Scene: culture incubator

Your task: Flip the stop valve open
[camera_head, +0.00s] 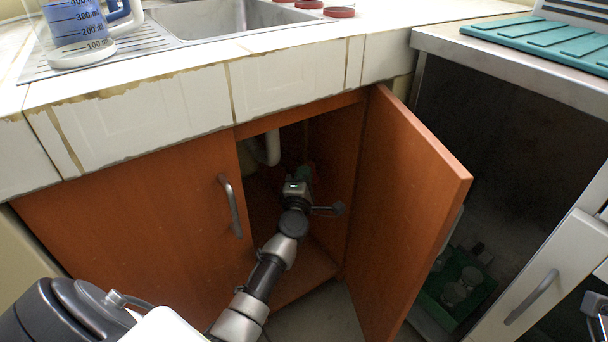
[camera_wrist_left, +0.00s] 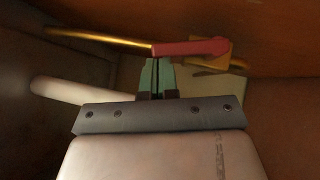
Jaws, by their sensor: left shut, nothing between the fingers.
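The stop valve shows in the left wrist view as a red lever handle (camera_wrist_left: 190,47) on a yellow body (camera_wrist_left: 212,56), set on a brass pipe (camera_wrist_left: 95,37). The lever lies roughly sideways across the picture, its free end to the left. My left gripper (camera_wrist_left: 155,62) is shut and empty, its green fingertips right at the lever's left end. I cannot tell whether they touch it. In the head view my left gripper (camera_head: 303,172) reaches inside the sink cabinet, and the valve is hidden there.
The right cabinet door (camera_head: 410,200) stands open to the right of my left arm; the left door (camera_head: 140,220) is shut. A white drain pipe (camera_head: 266,148) hangs inside the cabinet. The counter edge (camera_head: 290,80) is above the opening.

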